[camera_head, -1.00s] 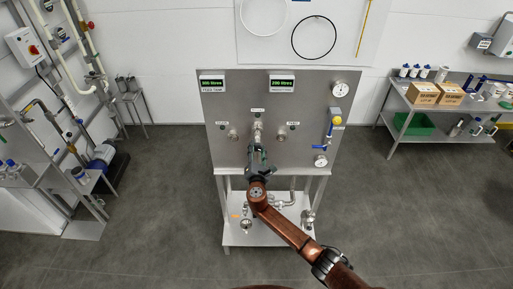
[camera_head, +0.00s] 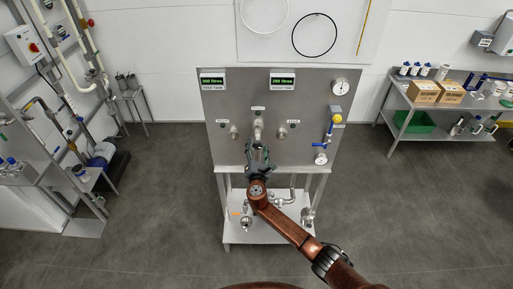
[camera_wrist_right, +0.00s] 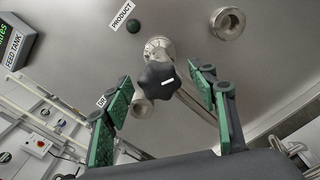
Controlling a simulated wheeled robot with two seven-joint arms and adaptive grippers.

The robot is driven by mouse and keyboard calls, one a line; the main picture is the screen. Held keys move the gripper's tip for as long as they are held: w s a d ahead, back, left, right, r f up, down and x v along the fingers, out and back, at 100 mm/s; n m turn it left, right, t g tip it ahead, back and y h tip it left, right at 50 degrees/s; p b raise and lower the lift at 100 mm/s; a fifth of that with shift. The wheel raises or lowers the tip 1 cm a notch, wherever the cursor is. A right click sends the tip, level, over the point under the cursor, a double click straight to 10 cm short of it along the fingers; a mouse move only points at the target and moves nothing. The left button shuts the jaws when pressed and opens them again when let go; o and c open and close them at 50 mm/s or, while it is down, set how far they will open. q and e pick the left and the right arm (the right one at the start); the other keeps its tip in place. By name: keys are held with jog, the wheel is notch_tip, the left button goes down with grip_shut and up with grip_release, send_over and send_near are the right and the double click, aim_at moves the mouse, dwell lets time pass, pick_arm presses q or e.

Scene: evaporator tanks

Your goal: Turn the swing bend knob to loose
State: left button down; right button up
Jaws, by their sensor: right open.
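The swing bend knob (camera_wrist_right: 158,77) is dark and lobed with a white mark on its face. It sits on a steel fitting on the panel, below the PRODUCT label, in the right wrist view. In the head view the fitting (camera_head: 258,124) shows at mid-panel, just above my right gripper (camera_head: 259,152); the knob is too small to make out there. In the right wrist view my right gripper (camera_wrist_right: 163,78) is open, with its green-padded fingers on either side of the knob in the picture. No contact is visible, and the depth between them is unclear. My left gripper is out of view.
Side ports (camera_head: 234,132) flank the fitting on the steel panel (camera_head: 226,104). A blue-handled valve with a yellow cap (camera_head: 337,119) and gauges (camera_head: 340,87) stand at the panel's right. A lower shelf (camera_head: 267,234) carries pipework.

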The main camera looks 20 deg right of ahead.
jog(key=shift+s+a, duration=0.1)
jog(key=shift+s, duration=0.1)
jog(key=v, duration=1.1)
jog(key=shift+s, duration=0.3)
jog(key=shift+r, duration=0.1)
